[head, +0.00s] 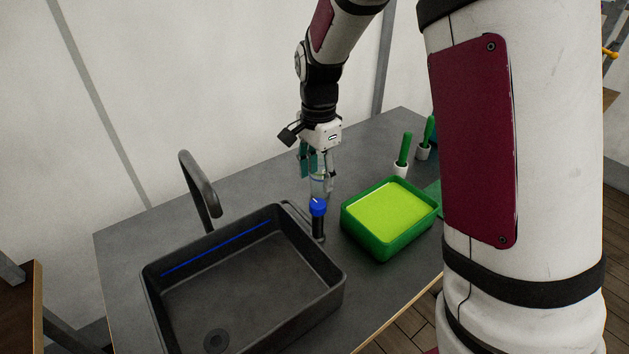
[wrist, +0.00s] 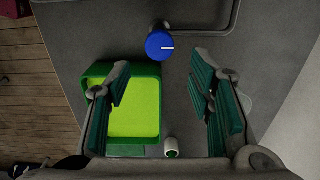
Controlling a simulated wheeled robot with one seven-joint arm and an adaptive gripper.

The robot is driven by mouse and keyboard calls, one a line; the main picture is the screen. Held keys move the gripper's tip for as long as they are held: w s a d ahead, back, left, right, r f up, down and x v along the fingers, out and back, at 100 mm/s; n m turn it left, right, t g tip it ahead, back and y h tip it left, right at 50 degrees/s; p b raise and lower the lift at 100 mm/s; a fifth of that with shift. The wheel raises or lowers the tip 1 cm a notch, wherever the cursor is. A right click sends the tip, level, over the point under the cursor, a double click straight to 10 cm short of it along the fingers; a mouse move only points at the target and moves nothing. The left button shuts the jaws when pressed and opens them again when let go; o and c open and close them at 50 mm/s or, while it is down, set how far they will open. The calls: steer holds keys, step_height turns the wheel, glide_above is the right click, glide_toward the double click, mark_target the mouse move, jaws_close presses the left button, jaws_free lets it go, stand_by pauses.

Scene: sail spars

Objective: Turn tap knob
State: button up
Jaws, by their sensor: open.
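The tap knob (head: 317,207) is a blue cap on a dark post at the right rim of the dark sink (head: 331,281). In the wrist view the blue knob (wrist: 160,45) shows from above with a short white mark pointing right. The dark tap spout (head: 203,186) curves over the sink's back left side. My gripper (head: 319,185) points down just above the knob in the head view. In the wrist view my gripper (wrist: 163,80) is open, its two green-padded fingers apart with nothing between them, and the knob lies beyond their tips. Contact with the knob is not visible.
A green tray (head: 385,250) with a lime-green inside stands right of the knob, close to the gripper. Two white holders with green handles (head: 404,150) stand behind it. The grey counter (head: 130,235) is clear left of the sink.

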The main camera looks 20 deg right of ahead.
mark_target(318, 203)
step_height(318, 203, down, 8)
steer(key=b, duration=0.3)
steer(key=shift+f+b, duration=0.1)
steer(key=shift+b, duration=0.25)
steer(key=shift+f, duration=0.15)
steer(key=shift+c, duration=0.8)
steer(key=c, duration=0.5)
